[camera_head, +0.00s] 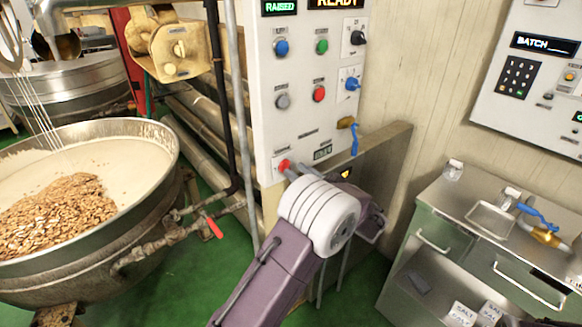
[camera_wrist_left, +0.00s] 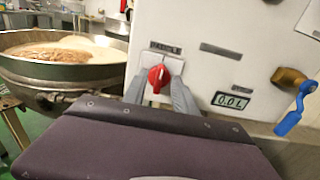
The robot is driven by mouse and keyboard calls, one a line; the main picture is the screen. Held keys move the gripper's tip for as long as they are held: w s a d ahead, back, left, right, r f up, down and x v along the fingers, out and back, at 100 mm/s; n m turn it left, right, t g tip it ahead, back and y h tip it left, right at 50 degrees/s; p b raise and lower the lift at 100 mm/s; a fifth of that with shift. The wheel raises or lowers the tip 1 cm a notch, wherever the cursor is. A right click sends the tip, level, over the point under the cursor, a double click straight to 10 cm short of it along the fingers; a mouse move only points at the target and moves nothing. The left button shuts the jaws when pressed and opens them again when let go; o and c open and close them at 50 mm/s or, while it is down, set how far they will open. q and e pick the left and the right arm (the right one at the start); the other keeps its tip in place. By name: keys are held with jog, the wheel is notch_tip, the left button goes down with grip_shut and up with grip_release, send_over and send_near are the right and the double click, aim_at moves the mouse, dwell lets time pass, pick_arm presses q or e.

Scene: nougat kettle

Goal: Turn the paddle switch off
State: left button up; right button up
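The red paddle switch (camera_wrist_left: 158,76) is a small knob under a "PADDLE" label on the white control panel (camera_head: 262,120). It also shows in the head view (camera_head: 284,165), low on the panel. My left gripper (camera_head: 291,172) is at the switch, with its arm coming up from below. In the left wrist view its two grey fingers (camera_wrist_left: 159,88) stand apart, one on each side of the red knob. Whether they press on it is not clear. A display reading about 0.0 (camera_wrist_left: 233,100) is to the right of the switch. My right gripper is not in view.
A large kettle (camera_head: 150,215) of pale mix and nuts stands at the left. A brass valve with a blue handle (camera_head: 353,138) sticks out to the right of the switch. A metal cabinet (camera_head: 462,215) with a tray on top stands at the right.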

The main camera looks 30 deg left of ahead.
aim_at(290, 167)
pick_arm(q)
jog(key=x, duration=0.3)
jog(key=shift+w+a, duration=0.15)
jog(key=shift+w, duration=0.05)
grip_shut()
